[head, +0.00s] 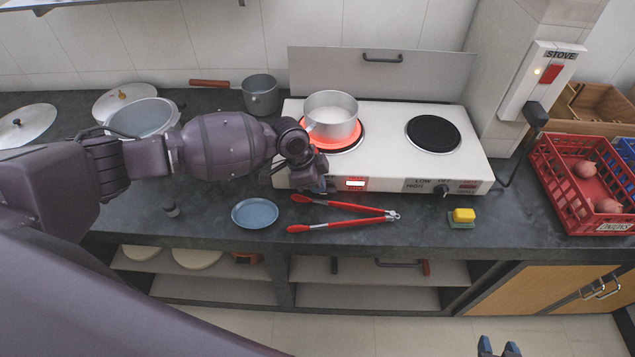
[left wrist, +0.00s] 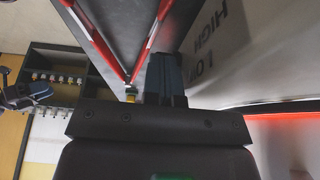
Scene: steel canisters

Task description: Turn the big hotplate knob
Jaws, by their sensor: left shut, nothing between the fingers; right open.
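The white two-plate hotplate (head: 390,150) stands on the dark counter. Its left plate (head: 356,144) glows red under a steel pot (head: 331,112) of whitish contents. My left gripper (head: 321,189) is shut and empty, at the left end of the hotplate's front panel. The big plate's knob is hidden behind it, so I cannot tell whether they touch. In the left wrist view the shut fingers (left wrist: 166,78) are beside the panel lettering (left wrist: 210,40). The right plate's knob (head: 441,190) is in plain view. My right gripper (head: 498,348) is open and empty at the bottom edge, away from the counter.
Red tongs (head: 345,206) and a blue plate (head: 255,213) lie on the counter before the hotplate. A yellow sponge (head: 464,215) lies to the right. A red crate (head: 572,205) of onions stands far right.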

